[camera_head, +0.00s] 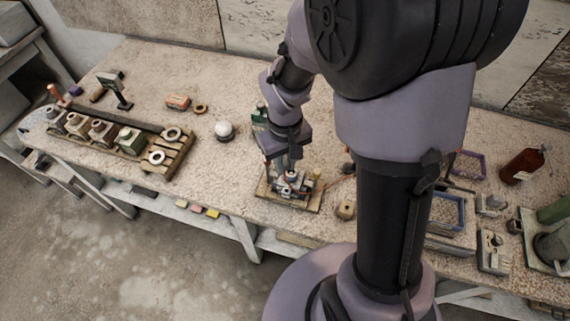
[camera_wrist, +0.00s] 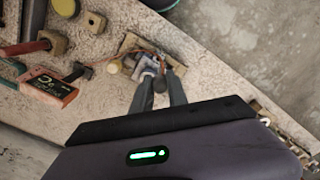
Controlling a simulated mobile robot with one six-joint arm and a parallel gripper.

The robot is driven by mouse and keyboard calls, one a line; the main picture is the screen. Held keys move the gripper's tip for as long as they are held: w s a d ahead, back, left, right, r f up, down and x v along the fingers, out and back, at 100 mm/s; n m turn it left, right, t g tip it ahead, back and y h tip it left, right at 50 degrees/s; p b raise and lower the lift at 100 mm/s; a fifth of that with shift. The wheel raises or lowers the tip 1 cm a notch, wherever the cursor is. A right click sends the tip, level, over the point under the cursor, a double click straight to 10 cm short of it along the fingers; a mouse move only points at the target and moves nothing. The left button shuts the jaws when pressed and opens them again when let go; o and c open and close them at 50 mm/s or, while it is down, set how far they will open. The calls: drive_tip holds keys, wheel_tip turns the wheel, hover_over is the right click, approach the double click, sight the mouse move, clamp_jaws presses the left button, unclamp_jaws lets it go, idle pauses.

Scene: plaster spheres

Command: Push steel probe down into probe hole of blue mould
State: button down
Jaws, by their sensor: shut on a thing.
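My gripper (camera_head: 286,166) points down over a wooden board (camera_head: 312,207) near the table's front edge. Its fingertips (camera_wrist: 162,72) are close together at a small greyish mould (camera_head: 293,184) on that board. The mould's blue colour is not clear. The steel probe is too small to make out; it seems to be between the fingertips, where a thin reddish-brown lead ends. The lead runs left in the wrist view to a red meter (camera_wrist: 48,88). The probe hole and the probe's tip are hidden by the fingers, so I cannot tell how deep the probe sits.
A wooden rack (camera_head: 180,165) with several moulds stands at the left. A white sphere (camera_head: 224,130) lies left of my arm. A small wooden block (camera_head: 346,210) sits right of the board.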

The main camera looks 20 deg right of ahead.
drive_tip(key=shift+s+d, duration=0.2)
drive_tip(key=shift+d, duration=0.05)
drive_tip(key=shift+f+b, duration=2.1)
drive_tip(key=shift+f, duration=0.35)
drive_tip(key=shift+f+b, duration=1.7)
drive_tip(key=shift+f, duration=0.25)
drive_tip(key=c, duration=1.2)
unclamp_jaws()
drive_tip(key=shift+r, duration=0.1)
wheel_tip(320, 180, up, 4)
drive_tip(key=p, duration=0.3)
